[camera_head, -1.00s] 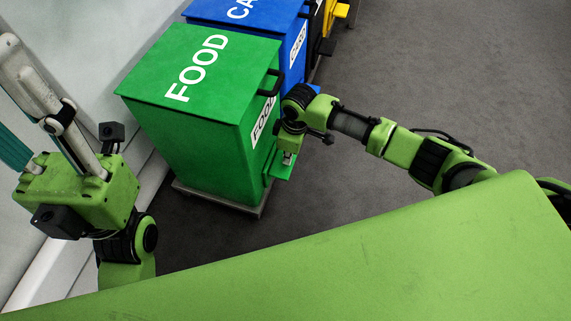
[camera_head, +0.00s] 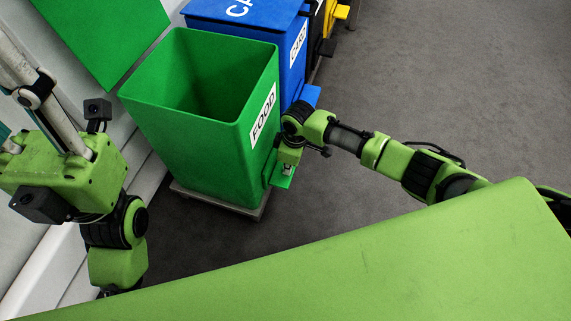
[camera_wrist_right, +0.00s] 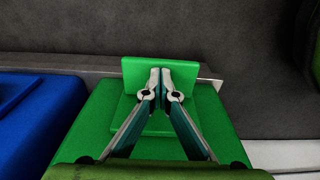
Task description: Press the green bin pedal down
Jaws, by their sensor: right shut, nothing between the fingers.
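The green food bin (camera_head: 205,150) stands open in the head view, its green lid (camera_head: 100,35) swung up and back at the upper left. Its green pedal (camera_head: 281,178) sticks out low on the bin's right side. My right gripper (camera_head: 287,172) is over the pedal with its fingertips on or very near it. In the right wrist view the fingers (camera_wrist_right: 160,75) are together, pointing at the green pedal plate (camera_wrist_right: 187,71), with nothing between them. My left arm is at the left of the head view, and its fingertips are not visible.
A blue card bin (camera_head: 262,48) stands behind the green bin, with a blue pedal (camera_head: 311,95) beside my right wrist. Darker and yellow bins (camera_head: 343,12) are farther back. A wall is on the left. Grey floor (camera_head: 440,75) is free on the right.

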